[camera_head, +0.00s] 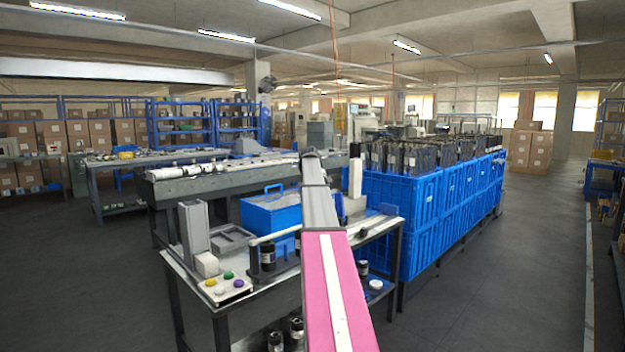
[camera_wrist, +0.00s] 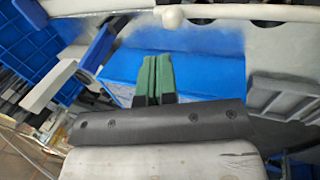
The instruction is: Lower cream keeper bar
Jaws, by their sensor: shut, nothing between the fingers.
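A cream bar (camera_wrist: 215,13) with a rounded knob runs across the top of the wrist view, beyond my fingertips. In the head view a pale bar (camera_head: 275,235) stands raised along the workbench, and my arm hides its right part; I take it to be the same bar. My gripper (camera_wrist: 153,58) shows green fingers pressed together with nothing between them. The fingers are over a blue surface (camera_wrist: 205,72) and appear apart from the bar. In the head view my arm hides the fingers.
Blue crates (camera_head: 405,225) stand close on the right. The floor (camera_head: 520,270) farther right is clear.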

